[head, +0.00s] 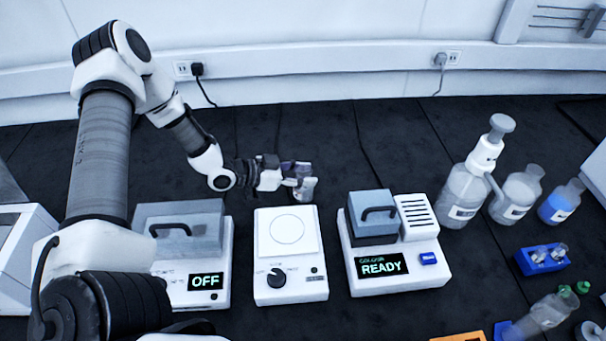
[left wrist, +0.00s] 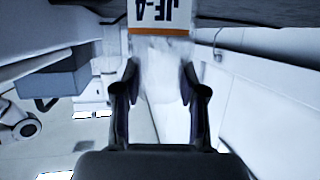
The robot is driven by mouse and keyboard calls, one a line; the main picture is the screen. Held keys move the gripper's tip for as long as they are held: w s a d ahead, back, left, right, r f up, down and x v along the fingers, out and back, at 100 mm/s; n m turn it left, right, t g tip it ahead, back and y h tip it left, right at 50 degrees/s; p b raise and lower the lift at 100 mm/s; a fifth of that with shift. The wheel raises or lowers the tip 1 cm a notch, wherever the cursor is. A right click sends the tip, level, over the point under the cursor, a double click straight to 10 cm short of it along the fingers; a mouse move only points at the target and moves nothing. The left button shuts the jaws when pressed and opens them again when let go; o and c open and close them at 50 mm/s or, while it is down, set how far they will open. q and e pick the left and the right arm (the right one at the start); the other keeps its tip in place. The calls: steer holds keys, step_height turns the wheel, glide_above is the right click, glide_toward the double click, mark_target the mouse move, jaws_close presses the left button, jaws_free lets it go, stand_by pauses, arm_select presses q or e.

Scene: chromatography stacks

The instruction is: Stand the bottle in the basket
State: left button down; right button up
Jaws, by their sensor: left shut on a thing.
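My left gripper (head: 290,176) is shut on a small clear bottle (head: 304,188), over the dark bench just behind the middle device. In the left wrist view the fingers (left wrist: 160,95) close on both sides of the clear bottle body (left wrist: 165,60). Its white label (left wrist: 160,12) has dark letters and an orange stripe. In the head view the bottle looks roughly upright; I cannot tell whether its base touches the bench. No basket is clearly recognisable. My right gripper is not in view.
Three devices stand in a row: one reading OFF (head: 192,283), a white stirrer plate (head: 290,285) and one reading READY (head: 398,272). Large bottles (head: 466,192) and a blue vial rack (head: 524,262) are at right. The bench behind the devices (head: 345,140) is clear.

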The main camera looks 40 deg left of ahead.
arm_select(q)
steer(key=shift+f, duration=0.1)
steer(key=c, duration=0.7)
jaws_free()
steer(key=shift+o, duration=0.2)
